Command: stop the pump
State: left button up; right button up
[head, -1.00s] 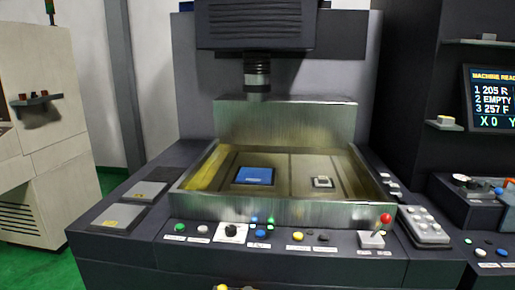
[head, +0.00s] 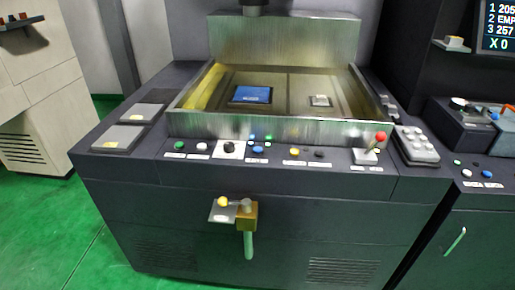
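The machine's front panel (head: 275,165) carries several controls with small labels I cannot read. From the left are a green button (head: 178,145), a white button (head: 202,146), a black knob on a white plate (head: 230,149), a blue button (head: 258,151), a yellow button (head: 294,152) and a black button (head: 320,153). Small lamps sit above the blue button. A red-ball lever (head: 380,137) stands at the right end. Below, a brass valve (head: 247,215) with a yellow-knobbed handle (head: 223,202) sits on a green pipe (head: 249,246). Which control belongs to the pump cannot be told. Neither gripper shows.
Above the panel is a metal-walled tank (head: 280,126) holding a blue block (head: 252,94) and a small pale part (head: 320,100). A keypad (head: 415,145) lies at right, below a screen (head: 497,28). The green floor (head: 60,235) is clear at front left.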

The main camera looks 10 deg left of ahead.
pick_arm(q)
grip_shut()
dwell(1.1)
